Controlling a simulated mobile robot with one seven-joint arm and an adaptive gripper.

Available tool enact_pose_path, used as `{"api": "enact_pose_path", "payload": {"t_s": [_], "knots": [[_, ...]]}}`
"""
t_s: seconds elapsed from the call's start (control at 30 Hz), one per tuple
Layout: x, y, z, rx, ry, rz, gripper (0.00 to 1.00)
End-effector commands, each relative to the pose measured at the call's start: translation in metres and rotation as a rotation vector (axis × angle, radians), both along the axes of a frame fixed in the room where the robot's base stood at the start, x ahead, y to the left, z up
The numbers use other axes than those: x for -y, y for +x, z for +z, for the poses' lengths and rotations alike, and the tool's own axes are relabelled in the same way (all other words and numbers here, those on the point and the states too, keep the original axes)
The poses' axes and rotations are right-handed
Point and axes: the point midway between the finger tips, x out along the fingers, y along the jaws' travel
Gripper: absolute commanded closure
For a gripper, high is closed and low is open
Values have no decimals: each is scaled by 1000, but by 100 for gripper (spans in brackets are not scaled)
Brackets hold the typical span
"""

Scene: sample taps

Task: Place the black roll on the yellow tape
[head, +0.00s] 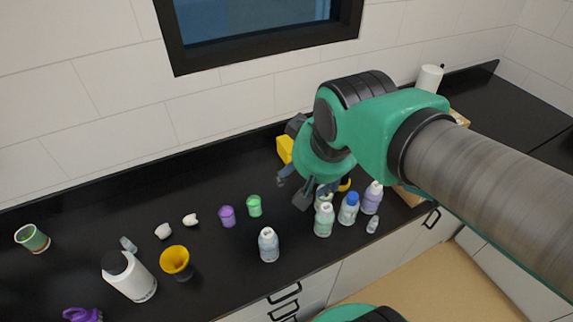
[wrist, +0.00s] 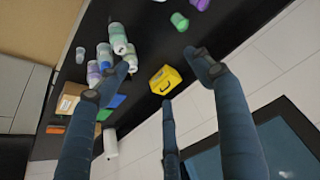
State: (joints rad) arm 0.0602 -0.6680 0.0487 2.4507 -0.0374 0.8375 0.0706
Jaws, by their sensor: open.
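I cannot make out the black roll in either view. A small yellow curved piece (head: 345,185) shows behind the bottles in the head view, partly hidden; I cannot tell whether it is the yellow tape. My gripper (head: 292,189) is open and empty above the counter, left of the bottle group and in front of a yellow box. In the wrist view my gripper (wrist: 160,62) has its fingers spread, with the yellow box (wrist: 165,80) showing between them. My arm hides part of the counter's right side.
Several bottles (head: 323,219) stand close together below my gripper. A white cylinder (head: 429,79) is at back right. The back-left counter has free room.

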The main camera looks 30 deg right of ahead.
Motion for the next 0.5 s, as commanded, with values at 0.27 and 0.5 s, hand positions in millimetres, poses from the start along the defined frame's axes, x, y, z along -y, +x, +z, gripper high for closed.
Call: {"api": "enact_pose_path", "payload": {"t_s": [0.27,0.5], "knots": [[-27,-36,10,18,3,107,34],[-28,-38,10,17,3,115,34]]}}
